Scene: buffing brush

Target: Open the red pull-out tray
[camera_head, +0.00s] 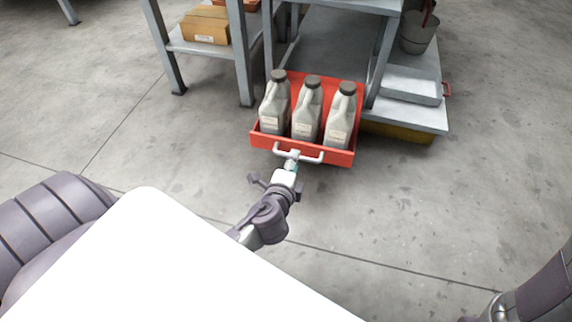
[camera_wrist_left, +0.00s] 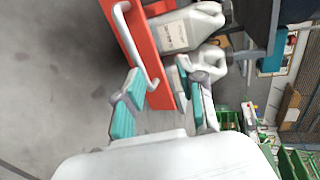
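The red pull-out tray (camera_head: 262,141) extends out from under a grey metal rack in the head view. Three grey jugs with dark caps (camera_head: 308,108) stand in it. Its pale bar handle (camera_head: 312,159) is on the front face; the handle (camera_wrist_left: 134,45) and the red front (camera_wrist_left: 154,62) also show in the wrist view. My left gripper (camera_head: 292,161) is at the handle. In the wrist view its teal-padded fingers (camera_wrist_left: 160,80) are spread apart, with the handle's near end close to the left-hand fingertip. Contact is unclear. My right arm shows at the lower right corner; its gripper is out of view.
A grey shelf unit (camera_head: 246,80) with a cardboard box (camera_head: 205,25) stands left of the tray. A low platform (camera_head: 425,117) with a bucket (camera_head: 418,34) is at the right. The concrete floor in front of the tray is clear.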

